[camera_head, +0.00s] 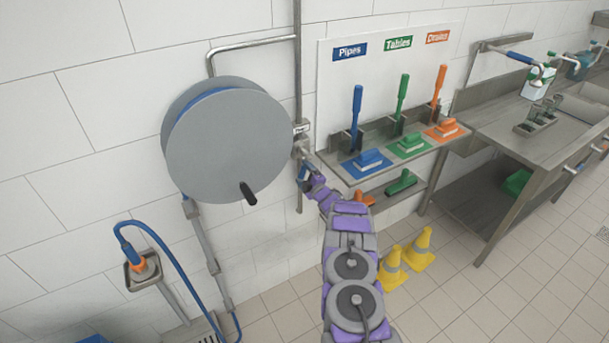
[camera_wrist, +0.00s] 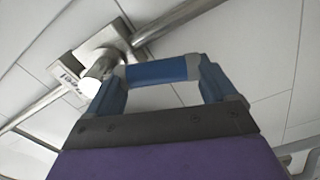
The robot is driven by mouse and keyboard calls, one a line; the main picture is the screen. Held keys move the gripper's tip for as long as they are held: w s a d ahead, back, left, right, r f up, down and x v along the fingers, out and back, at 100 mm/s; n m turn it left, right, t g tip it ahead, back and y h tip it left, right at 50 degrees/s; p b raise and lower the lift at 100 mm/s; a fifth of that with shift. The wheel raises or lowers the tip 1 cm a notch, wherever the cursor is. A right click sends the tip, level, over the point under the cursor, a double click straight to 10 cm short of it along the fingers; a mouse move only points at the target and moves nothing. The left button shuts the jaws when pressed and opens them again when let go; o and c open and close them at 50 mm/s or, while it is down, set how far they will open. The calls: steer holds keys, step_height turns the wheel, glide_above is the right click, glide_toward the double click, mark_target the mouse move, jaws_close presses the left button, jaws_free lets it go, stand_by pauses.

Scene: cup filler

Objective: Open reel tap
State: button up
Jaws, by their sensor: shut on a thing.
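The reel tap (camera_head: 301,146) sits on the vertical wall pipe, just right of the big grey hose reel (camera_head: 225,140). In the wrist view its metal body (camera_wrist: 101,66) is at the upper left, beside a label plate that reads "Reel". My gripper (camera_head: 305,172) is at the tap, just below its body. In the wrist view my gripper (camera_wrist: 162,86) has its blue fingers shut on a blue tap handle (camera_wrist: 158,70), which lies across between the fingertips. The contact is partly hidden in the head view, where the handle is too small to make out.
The reel's black crank (camera_head: 248,193) sticks out left of my gripper. A shelf (camera_head: 392,152) with blue, green and orange brushes is close on the right. Yellow cones (camera_head: 419,250) stand on the floor, and a blue hose hangs at the lower left.

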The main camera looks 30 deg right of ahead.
steer(key=o, duration=1.1)
steer(key=shift+w+a, duration=0.1)
steer(key=shift+a, duration=0.1)
steer(key=shift+c, duration=0.2)
steer(key=shift+o, duration=1.3)
steer(key=shift+w+a, duration=0.1)
steer(key=shift+s+d, duration=0.2)
steer(key=shift+s, duration=0.4)
steer(key=s+p, duration=0.2)
steer(key=s, duration=1.4)
steer(key=shift+d+f, duration=0.15)
steer(key=shift+d, duration=0.05)
